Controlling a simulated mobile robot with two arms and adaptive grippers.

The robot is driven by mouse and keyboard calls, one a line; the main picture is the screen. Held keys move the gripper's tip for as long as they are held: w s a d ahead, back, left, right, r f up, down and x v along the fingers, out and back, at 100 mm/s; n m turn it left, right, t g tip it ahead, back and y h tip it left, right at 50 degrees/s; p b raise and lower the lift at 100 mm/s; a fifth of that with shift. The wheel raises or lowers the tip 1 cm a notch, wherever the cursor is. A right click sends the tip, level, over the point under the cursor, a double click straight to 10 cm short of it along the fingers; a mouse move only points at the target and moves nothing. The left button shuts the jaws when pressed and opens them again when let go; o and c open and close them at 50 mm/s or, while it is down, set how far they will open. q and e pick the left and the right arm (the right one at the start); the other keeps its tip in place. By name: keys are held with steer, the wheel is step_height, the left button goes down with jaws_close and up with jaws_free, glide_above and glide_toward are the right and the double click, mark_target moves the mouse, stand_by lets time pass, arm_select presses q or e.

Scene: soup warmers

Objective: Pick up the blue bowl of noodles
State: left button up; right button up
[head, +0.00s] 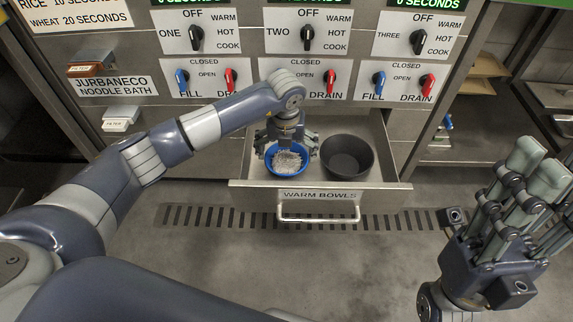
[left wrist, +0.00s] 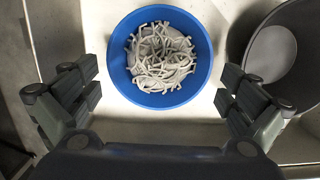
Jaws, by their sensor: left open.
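The blue bowl (head: 271,168) of pale noodles (head: 288,160) sits upright in the open drawer marked WARM BOWLS. It also shows in the left wrist view (left wrist: 120,62), with the noodles (left wrist: 160,57) heaped in its middle. My left gripper (head: 287,143) is above the bowl, pointing down. In the left wrist view its fingers (left wrist: 158,95) are spread wide and empty, one on each side of the bowl's near part. I cannot tell how high they are above the rim. My right gripper (head: 520,190) is at the right, away from the drawer, with its fingers apart and nothing between them.
A dark grey empty bowl (head: 347,158) stands right of the blue bowl in the drawer (head: 386,186), close to my left gripper's right finger. The drawer has a front handle (head: 318,219). The control panel with knobs and levers (head: 307,38) rises behind. The floor in front is clear.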

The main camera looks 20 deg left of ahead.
mark_target(287, 160)
arm_select(q)
steer(key=f, duration=0.1)
steer(key=f+b, duration=0.1)
steer(key=f, duration=0.1)
steer(key=f+b, duration=0.1)
steer(key=shift+w+a+f, duration=0.1)
steer(key=shift+w+f, duration=0.1)
steer(key=shift+w, duration=0.15)
steer(key=shift+w+f+b, duration=0.15)
steer(key=shift+f+b, duration=0.2)
steer(key=shift+f, duration=0.05)
steer(key=shift+c, duration=0.2)
steer(key=c, duration=0.7)
steer(key=shift+r, duration=0.1)
steer(key=shift+r, duration=0.1)
